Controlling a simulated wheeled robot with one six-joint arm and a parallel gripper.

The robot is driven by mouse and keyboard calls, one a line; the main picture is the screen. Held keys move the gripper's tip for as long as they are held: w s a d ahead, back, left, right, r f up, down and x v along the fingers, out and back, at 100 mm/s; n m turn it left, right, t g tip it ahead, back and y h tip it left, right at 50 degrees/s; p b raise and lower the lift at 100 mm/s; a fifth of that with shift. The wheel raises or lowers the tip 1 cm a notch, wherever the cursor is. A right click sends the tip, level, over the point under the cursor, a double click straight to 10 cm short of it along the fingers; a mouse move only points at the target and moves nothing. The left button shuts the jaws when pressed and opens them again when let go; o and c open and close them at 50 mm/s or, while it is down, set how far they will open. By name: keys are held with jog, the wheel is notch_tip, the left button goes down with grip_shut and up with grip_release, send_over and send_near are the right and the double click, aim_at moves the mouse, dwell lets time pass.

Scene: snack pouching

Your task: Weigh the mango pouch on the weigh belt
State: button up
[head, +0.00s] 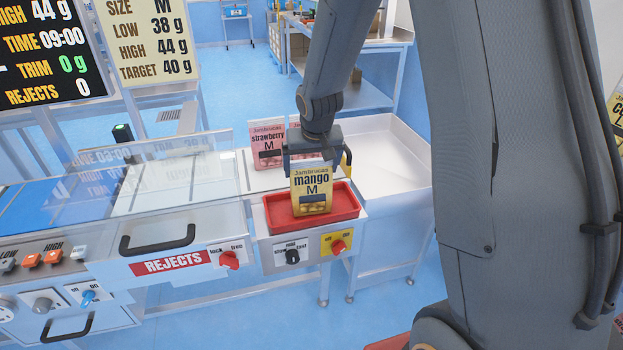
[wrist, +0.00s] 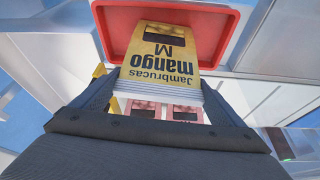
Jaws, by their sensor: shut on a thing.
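The yellow mango pouch (head: 311,190), marked M, is upright in my gripper (head: 313,160), which is shut on its top edge. In the head view the pouch is over the red tray (head: 352,202) at the right end of the machine; I cannot tell whether it touches the tray floor. In the wrist view the mango pouch (wrist: 180,50) extends from between the fingers of my gripper (wrist: 165,100) toward the red tray (wrist: 110,22). The weigh belt is not clearly identifiable; a belt line with a pale surface (head: 190,180) runs left from the tray, partly under a clear cover.
A pink strawberry pouch (head: 268,146) stands behind the tray, with another pink pouch partly hidden by my gripper. An empty white bin (head: 395,165) is at the right. A REJECTS drawer (head: 168,264) and knobs line the front. Screens with weight limits (head: 153,40) stand at upper left.

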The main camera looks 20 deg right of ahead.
notch_tip(320, 180, up, 10)
jog(key=shift+f+b, duration=0.15)
jog(key=shift+b, duration=0.65)
